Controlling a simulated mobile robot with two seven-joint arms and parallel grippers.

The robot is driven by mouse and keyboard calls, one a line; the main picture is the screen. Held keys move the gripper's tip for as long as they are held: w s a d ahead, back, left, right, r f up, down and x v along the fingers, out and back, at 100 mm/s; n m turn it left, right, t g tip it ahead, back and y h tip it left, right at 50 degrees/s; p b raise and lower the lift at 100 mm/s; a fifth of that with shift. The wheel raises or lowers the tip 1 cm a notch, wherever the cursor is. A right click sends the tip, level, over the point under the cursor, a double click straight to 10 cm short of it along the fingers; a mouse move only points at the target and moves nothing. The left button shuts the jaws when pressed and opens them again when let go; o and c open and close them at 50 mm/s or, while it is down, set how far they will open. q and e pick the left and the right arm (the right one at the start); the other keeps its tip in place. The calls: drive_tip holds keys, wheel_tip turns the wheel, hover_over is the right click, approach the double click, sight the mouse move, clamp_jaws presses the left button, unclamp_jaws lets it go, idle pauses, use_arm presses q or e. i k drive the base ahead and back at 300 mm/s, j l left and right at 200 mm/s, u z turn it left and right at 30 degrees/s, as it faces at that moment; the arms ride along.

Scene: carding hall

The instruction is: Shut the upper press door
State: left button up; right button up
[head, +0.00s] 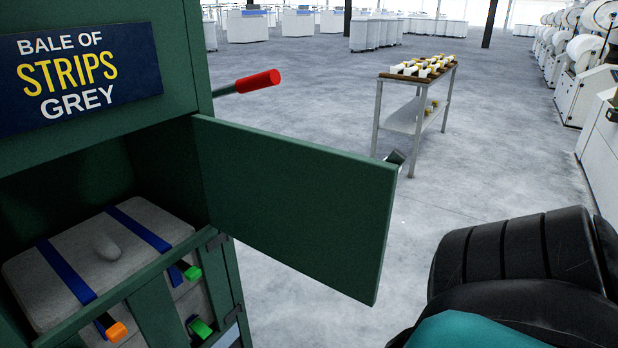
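The upper press door (295,205) is a flat dark green panel. It stands wide open, swung out to the right from the green press (95,15) on the left. A small dark grey piece (395,158) shows just past the door's upper right corner; I cannot tell whether it is part of the door. The opening shows a grey bale (150,219) with blue straps inside the press. My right arm's black and teal links fill the lower right, apart from the door in the picture.
A red-handled lever (258,82) juts from the press above the door. A metal table (410,118) with small pieces on top stands beyond. Grey floor is clear around it. White machines line the right.

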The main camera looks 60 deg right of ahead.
sight(323, 212)
drive_tip(key=k+l+u, duration=0.1)
drive_tip(key=l, duration=0.3)
drive_tip(key=k+l+u, duration=0.1)
drive_tip(key=k+l, duration=0.2)
drive_tip(key=k+l+u, duration=0.1)
drive_tip(key=l, duration=0.4)
drive_tip(key=k+l, duration=0.1)
drive_tip(key=l, duration=0.4)
drive_tip(key=i+l+u, duration=0.1)
drive_tip(key=l, duration=0.35)
drive_tip(key=i+l, duration=0.15)
drive_tip(key=l, duration=0.25)
drive_tip(key=i+l+u, duration=0.15)
drive_tip(key=l, duration=0.3)
drive_tip(key=k+l, duration=0.15)
drive_tip(key=l, duration=0.2)
drive_tip(key=k+l+z, duration=0.15)
drive_tip(key=l, duration=0.2)
drive_tip(key=k+l, duration=0.15)
drive_tip(key=l, duration=0.2)
drive_tip(key=k+l+z, duration=0.15)
drive_tip(key=l, duration=0.2)
drive_tip(key=k+l, duration=0.1)
drive_tip(key=l, duration=0.25)
drive_tip(key=k+l+z, duration=0.1)
drive_tip(key=l, duration=0.3)
